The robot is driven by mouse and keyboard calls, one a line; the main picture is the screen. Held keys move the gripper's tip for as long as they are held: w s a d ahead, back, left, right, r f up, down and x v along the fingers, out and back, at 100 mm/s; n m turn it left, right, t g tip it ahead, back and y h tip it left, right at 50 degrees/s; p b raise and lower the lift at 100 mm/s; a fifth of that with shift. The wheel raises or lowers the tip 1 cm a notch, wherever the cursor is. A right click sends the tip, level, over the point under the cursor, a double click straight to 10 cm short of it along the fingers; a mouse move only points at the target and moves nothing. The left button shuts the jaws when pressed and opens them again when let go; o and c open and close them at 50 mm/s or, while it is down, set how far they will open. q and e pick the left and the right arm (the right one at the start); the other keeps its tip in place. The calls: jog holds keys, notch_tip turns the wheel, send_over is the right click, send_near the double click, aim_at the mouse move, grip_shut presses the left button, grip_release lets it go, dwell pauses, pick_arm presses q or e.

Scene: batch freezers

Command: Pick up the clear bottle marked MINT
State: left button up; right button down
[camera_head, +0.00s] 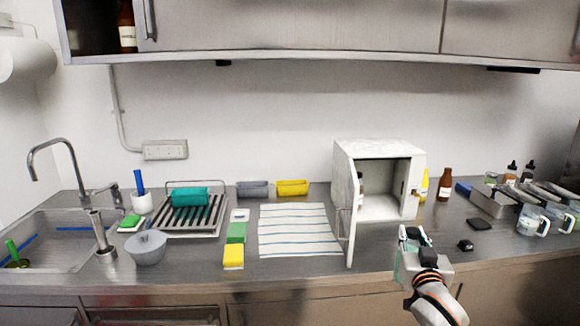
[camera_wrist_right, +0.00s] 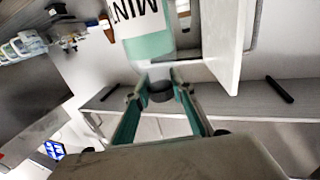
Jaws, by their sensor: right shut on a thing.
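The clear bottle marked MINT (camera_wrist_right: 146,38) fills the top middle of the right wrist view. Its label reads upside down there, and green contents show below the label. Its dark cap (camera_wrist_right: 160,91) lies between the teal fingers of my right gripper (camera_wrist_right: 161,84), which is shut on the bottle at its cap end. In the head view my right gripper (camera_head: 412,240) is at the counter's front, to the right of the small white cabinet's open door. I cannot make out the bottle there. My left gripper is not in view.
The small white cabinet (camera_head: 380,146) stands open, its door (camera_head: 343,205) swung toward the front; a brown bottle (camera_head: 361,186) shows inside. A striped cloth (camera_head: 298,230) lies left of it. A brown bottle (camera_head: 445,186), metal trays and pitchers (camera_head: 531,222) are at right.

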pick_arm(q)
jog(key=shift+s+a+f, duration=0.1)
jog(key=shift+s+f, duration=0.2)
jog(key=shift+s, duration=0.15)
pick_arm(e)
jog(key=s+a+f+y, duration=0.1)
jog(key=s+a+f, duration=0.1)
jog(key=s, duration=0.6)
jog(key=s+a+f+n+y, duration=0.1)
jog(key=s+a+f, duration=0.1)
jog(key=s, duration=0.6)
jog(key=s+a+f+n+y, duration=0.1)
jog(key=s+a+f, duration=0.2)
jog(key=s, duration=0.5)
jog(key=shift+f, duration=0.1)
